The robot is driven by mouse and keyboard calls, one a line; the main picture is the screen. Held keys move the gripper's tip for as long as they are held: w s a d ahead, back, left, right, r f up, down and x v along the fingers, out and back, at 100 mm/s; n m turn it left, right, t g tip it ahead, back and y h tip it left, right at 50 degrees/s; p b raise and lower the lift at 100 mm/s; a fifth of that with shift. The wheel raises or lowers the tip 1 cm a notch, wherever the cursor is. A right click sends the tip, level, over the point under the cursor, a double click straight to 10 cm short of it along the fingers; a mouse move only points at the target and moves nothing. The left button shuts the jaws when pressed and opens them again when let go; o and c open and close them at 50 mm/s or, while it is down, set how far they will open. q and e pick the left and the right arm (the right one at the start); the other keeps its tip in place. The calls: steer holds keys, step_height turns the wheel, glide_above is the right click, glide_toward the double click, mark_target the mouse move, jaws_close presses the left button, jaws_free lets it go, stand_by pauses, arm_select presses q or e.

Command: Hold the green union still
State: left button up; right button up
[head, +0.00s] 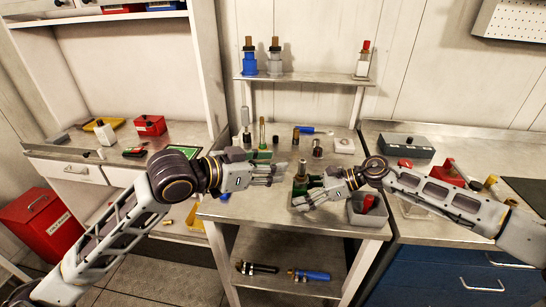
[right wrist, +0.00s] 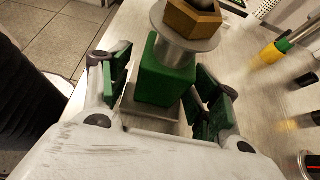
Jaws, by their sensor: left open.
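The green union (head: 301,180) stands upright on the middle bench. In the right wrist view it is a green block (right wrist: 166,78) on a metal base, with a round metal flange and a brass hex nut above. My right gripper (head: 308,193) is open around the block. Its green-padded fingers are on both sides, with a gap visible at the left finger; contact on the right side is hard to tell. My left gripper (head: 280,173) is open and empty, left of the union and apart from it. The union's lower part is partly hidden in the head view.
Several small fittings stand at the back of the bench, beside a blue-handled tool (head: 312,130). The upper shelf (head: 310,79) holds two brass-topped fittings, one blue, and a red-capped bottle (head: 363,60).

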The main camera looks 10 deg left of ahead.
steer(key=o, duration=0.5)
steer(key=shift+d, duration=0.1)
steer(key=shift+v, duration=5.9)
steer(key=shift+s, duration=0.1)
